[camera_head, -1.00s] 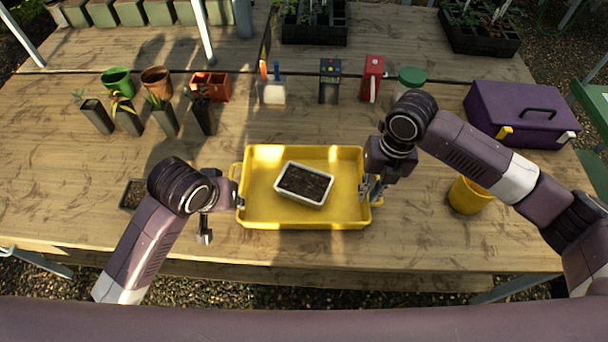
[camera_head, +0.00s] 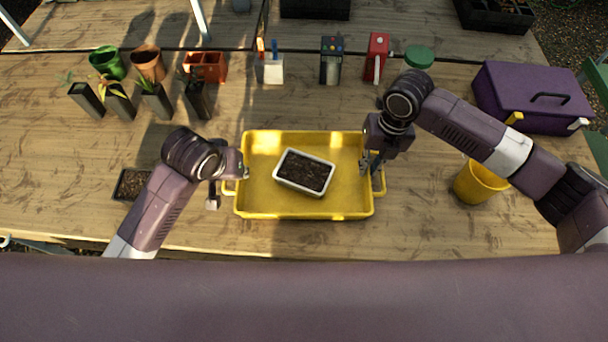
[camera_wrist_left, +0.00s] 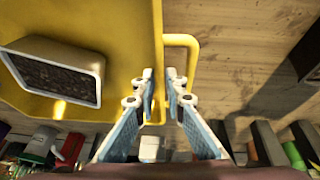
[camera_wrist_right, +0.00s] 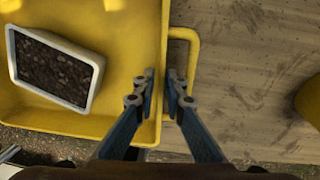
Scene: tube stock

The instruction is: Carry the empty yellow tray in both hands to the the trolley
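The yellow tray (camera_head: 262,208) lies on the wooden table in the head view. It is not empty: a white container of dark soil (camera_head: 304,171) sits inside it. My left gripper (camera_head: 241,174) is at the tray's left rim, beside the back part of its handle (camera_wrist_left: 192,55). My right gripper (camera_head: 366,166) is at the right rim, beside the back part of that handle (camera_wrist_right: 194,60). In both wrist views the fingertips are a small gap apart, over the rim line. I cannot tell whether they press on it. No trolley is recognisable.
A yellow pot (camera_head: 474,185) and a purple toolbox (camera_head: 536,95) stand to the right. A soil tray (camera_head: 128,184) is near my left arm. Several pots, an orange planter (camera_head: 206,66) and a red container (camera_head: 377,56) stand behind the tray, with clear table between.

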